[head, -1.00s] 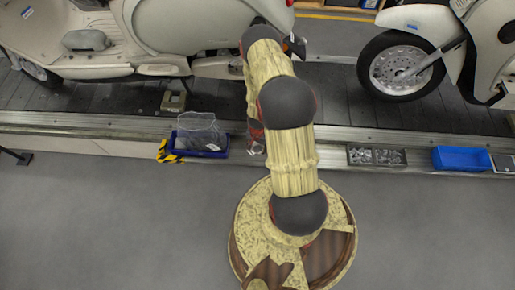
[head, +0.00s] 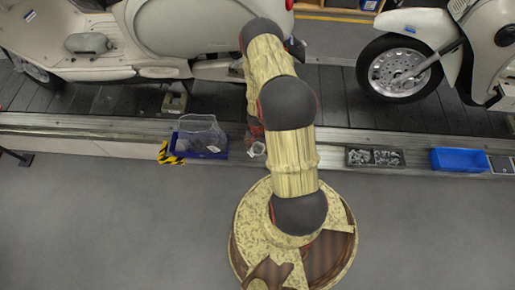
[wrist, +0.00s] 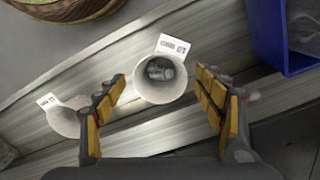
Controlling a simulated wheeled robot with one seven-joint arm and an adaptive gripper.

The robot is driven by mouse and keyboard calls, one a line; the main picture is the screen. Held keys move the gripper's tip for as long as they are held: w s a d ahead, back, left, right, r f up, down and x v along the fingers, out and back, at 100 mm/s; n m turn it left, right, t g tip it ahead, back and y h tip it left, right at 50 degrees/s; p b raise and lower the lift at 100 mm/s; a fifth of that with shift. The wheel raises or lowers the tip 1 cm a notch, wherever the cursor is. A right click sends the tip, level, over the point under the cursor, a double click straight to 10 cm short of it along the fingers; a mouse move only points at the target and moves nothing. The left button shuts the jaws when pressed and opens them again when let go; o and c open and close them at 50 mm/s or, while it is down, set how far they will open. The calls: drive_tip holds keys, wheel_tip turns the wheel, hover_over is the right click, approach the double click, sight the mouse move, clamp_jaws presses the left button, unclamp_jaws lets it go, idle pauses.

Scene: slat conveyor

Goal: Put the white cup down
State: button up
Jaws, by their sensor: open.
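A white cup (wrist: 152,93) with a printed tag (wrist: 172,46) on its rim stands on the metal ledge, seen from above with something grey inside. It lies between the spread fingers of my gripper (wrist: 161,76) in the wrist view, with a gap visible on each side. A second pale cup (wrist: 66,122) with a similar tag (wrist: 47,101) lies to the left, partly behind the left finger. In the head view a small whitish cup (head: 257,149) shows on the ledge beside my arm; my gripper is mostly hidden there.
A blue bin (head: 218,153) with a wire mesh basket (head: 201,130) stands left of my arm; its wall shows in the wrist view (wrist: 266,35). A tray of metal parts (head: 375,157) and a blue bin (head: 460,160) lie right. Scooters stand on the slat conveyor behind.

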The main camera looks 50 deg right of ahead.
drive_tip(key=w+a+r+n+t+p, duration=0.1)
drive_tip(key=w+a+r+n, duration=0.2)
drive_tip(key=r, duration=1.1)
drive_tip(key=w+a+r+n+t+p, duration=0.1)
drive_tip(key=w+a+r, duration=0.35)
drive_tip(key=r, duration=0.95)
drive_tip(key=w+a+r+n+t+p, duration=0.1)
drive_tip(key=w+a+r+n+p, duration=0.3)
drive_tip(key=r, duration=1.1)
drive_tip(key=s+a+r+n+t+b, duration=0.1)
drive_tip(key=s+a+r, duration=0.25)
drive_tip(key=r, duration=0.45)
drive_tip(key=s+a+r+n+b, duration=0.25)
drive_tip(key=a+r, duration=0.25)
drive_tip(key=r, duration=0.4)
drive_tip(key=s+a+r+n, duration=0.1)
drive_tip(key=s+a+r, duration=0.1)
drive_tip(key=s+r, duration=0.2)
drive_tip(key=s+a+r+n+t+p, duration=0.1)
drive_tip(key=s+r, duration=0.3)
drive_tip(key=s, duration=0.6)
drive_tip(key=shift+s+a+r+n+t, duration=0.3)
drive_tip(key=shift+s+a+r+n, duration=0.1)
drive_tip(key=shift+a+n, duration=0.1)
drive_tip(key=shift+o, duration=0.3)
drive_tip(key=shift+w, duration=0.1)
